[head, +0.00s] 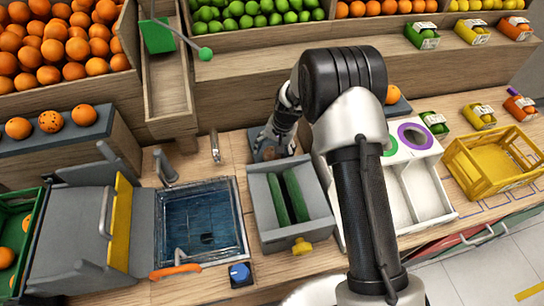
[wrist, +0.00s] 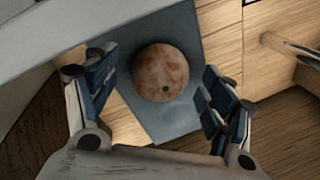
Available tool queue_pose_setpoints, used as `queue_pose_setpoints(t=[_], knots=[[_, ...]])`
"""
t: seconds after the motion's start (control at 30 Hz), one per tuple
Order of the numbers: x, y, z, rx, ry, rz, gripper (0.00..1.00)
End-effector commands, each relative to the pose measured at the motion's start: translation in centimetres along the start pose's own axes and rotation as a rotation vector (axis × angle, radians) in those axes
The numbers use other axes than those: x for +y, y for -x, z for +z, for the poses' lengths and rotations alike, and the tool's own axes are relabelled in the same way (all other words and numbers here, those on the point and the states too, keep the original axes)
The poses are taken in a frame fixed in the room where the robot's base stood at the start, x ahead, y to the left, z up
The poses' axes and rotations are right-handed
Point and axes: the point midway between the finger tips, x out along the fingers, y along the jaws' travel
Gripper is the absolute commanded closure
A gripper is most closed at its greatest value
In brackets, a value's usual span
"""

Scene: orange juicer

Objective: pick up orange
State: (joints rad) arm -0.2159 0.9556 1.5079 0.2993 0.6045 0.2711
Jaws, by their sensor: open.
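A round, blotchy orange (wrist: 160,72) with a dark stem spot lies on a blue-grey pad (wrist: 180,120) in the wrist view. My gripper (wrist: 153,76) is open, with one finger on each side of the orange. Gaps show between the fingers and the fruit, so it is not gripped. In the head view my gripper (head: 268,148) points down behind the grey bin, and the orange (head: 270,154) is mostly hidden by the fingers.
A sink (head: 200,220) with a faucet (head: 214,146) is to the left. Another orange (head: 392,94) sits behind my arm. A yellow crate (head: 490,165) is at the right.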

Motion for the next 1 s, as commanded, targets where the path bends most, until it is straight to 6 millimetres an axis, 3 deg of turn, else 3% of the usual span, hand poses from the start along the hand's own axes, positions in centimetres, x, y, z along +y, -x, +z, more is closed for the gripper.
queue_pose_setpoints(t=[0.1,0.3,1.0], knots=[[-0.01,-1.25,0.03,0.000,0.001,0.000,0.24],[-0.04,-1.16,0.00,0.001,0.001,0.000,0.24],[-0.01,-1.14,0.01,0.001,0.001,0.000,0.71]])
